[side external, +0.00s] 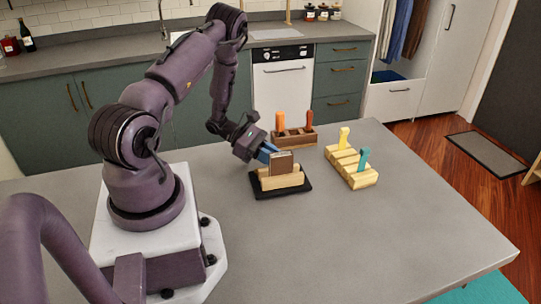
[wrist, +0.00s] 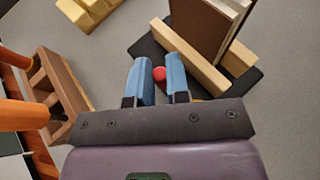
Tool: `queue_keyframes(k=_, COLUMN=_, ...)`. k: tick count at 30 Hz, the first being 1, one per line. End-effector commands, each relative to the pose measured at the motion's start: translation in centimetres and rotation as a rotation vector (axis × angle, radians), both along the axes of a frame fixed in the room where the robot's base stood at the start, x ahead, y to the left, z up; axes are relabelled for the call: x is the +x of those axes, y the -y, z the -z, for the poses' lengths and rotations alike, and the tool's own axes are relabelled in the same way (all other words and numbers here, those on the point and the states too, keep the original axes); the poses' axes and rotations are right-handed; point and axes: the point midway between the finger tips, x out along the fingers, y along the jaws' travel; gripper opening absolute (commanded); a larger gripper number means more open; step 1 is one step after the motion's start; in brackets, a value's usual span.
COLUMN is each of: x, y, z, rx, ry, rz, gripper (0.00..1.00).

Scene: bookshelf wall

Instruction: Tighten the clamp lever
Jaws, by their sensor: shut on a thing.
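A wooden clamp (side external: 284,182) sits on a black base (side external: 262,192) on the grey table. A brown block (side external: 282,162), like a book, stands upright between its wooden jaws. In the wrist view the near wooden jaw (wrist: 187,57) and the brown block (wrist: 205,25) also show. My gripper (side external: 266,152) is at the clamp's back left, pointing down at it. In the wrist view its blue fingers (wrist: 158,64) are either side of the clamp lever's round red knob (wrist: 159,74), shut on it. The rest of the lever is hidden.
A brown wooden rack (side external: 294,137) with orange and reddish handles stands close behind the clamp. A pale wooden rack (side external: 350,176) with a yellow and a teal handle stands to the right. The table (side external: 390,225) is clear in front and at right.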

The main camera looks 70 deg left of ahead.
Motion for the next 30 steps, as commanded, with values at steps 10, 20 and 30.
queue_keyframes(k=10, x=0.0, y=0.1, z=0.0, rx=0.000, ry=0.000, rz=0.001, gripper=0.42)
queue_keyframes(k=20, x=-0.2, y=-0.2, z=0.0, rx=-0.005, ry=-0.003, rz=-0.101, gripper=0.42)
queue_keyframes(k=30, x=-5.2, y=-3.7, z=-2.5, rx=0.001, ry=0.001, rz=-0.132, gripper=0.42)
